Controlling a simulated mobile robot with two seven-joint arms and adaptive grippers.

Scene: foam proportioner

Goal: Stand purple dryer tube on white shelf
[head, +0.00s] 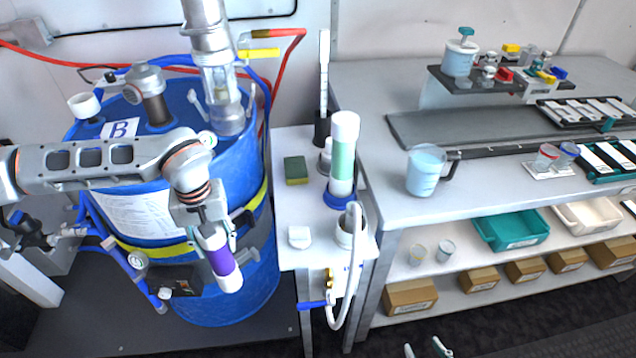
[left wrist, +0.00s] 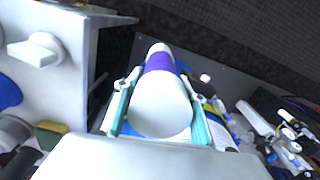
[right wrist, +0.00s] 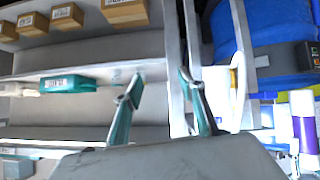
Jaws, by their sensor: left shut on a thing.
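The dryer tube is white with a purple band (head: 221,262) and hangs tilted in front of the blue drum in the head view. My left gripper (head: 210,226) is shut on its upper end. In the left wrist view the tube (left wrist: 160,105) lies between the fingers, its purple band further out. The tube also shows at the right of the right wrist view (right wrist: 306,130). The small white shelf (head: 288,215) is right of the drum, apart from the tube. My right gripper (head: 425,349) is open and empty at the bottom edge of the head view.
The blue drum (head: 240,165) stands left. The workbench (head: 385,185) with a jug (head: 425,172) is right.

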